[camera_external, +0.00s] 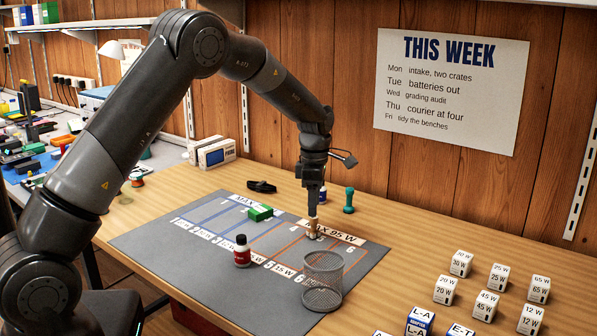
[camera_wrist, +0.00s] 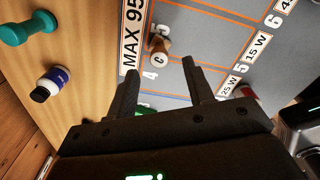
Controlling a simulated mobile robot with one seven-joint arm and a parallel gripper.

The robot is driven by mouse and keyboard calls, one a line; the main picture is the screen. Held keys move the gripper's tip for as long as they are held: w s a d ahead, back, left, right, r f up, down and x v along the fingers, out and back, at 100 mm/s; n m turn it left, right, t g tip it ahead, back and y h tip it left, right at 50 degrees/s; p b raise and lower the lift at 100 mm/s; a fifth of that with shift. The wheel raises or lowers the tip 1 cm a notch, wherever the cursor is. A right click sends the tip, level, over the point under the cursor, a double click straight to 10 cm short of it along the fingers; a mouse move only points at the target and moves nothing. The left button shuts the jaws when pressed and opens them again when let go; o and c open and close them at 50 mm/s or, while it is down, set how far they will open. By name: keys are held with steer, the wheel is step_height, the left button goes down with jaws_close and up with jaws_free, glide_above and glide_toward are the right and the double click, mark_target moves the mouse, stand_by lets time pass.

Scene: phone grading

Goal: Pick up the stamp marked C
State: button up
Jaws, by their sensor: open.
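A tan wooden stamp (camera_wrist: 160,62) with a C on its top stands on the grey mat in the wrist view, just beyond and between my fingertips. In the external view this stamp (camera_external: 314,230) stands on the mat near the MAX 95 W label, below my gripper (camera_external: 316,212). My gripper (camera_wrist: 160,72) is open, its two dark fingers apart with nothing held. It points down over the stamp; whether the tips touch it cannot be told. The stamp's base is partly hidden.
A wire mesh cup (camera_external: 322,282) stands close in front of the stamp. A teal dumbbell-shaped object (camera_external: 349,200) and a blue-and-white bottle (camera_wrist: 50,83) stand behind the mat. A red bottle (camera_external: 242,251) and green block (camera_external: 260,212) are on the mat (camera_external: 180,262). Small white boxes (camera_external: 486,306) stand right.

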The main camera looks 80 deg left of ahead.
mark_target(314, 227)
step_height(314, 227, down, 5)
steer(key=shift+a+f, duration=0.1)
steer(key=shift+f, duration=0.05)
jaws_close()
stand_by(0.6)
